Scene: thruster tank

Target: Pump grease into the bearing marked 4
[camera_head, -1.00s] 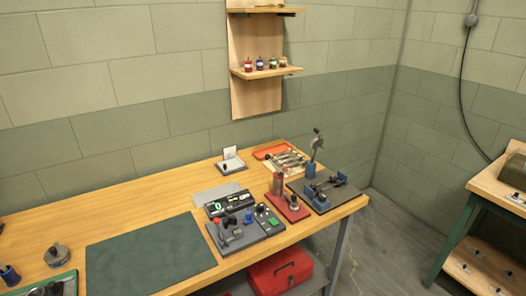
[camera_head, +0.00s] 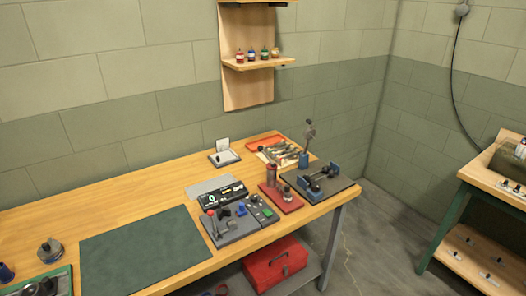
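No grease pump and no bearing marked 4 can be made out for certain. Small dark parts with light bases (camera_head: 521,148) sit on the top of the wooden stand at the right edge, and several similar ones (camera_head: 485,275) sit on its lower shelf. Any numbers on them are too small to read. A red-based device with an upright cylinder (camera_head: 271,178) stands near the right end of the workbench; what it is cannot be told. Neither of my grippers is in view.
The long wooden workbench (camera_head: 150,197) carries a green mat (camera_head: 140,250), a grey control panel (camera_head: 240,222) and a dark plate with blue clamps (camera_head: 322,183). A red toolbox (camera_head: 275,265) sits below. Bare floor (camera_head: 385,225) lies between workbench and the green-legged stand (camera_head: 445,225).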

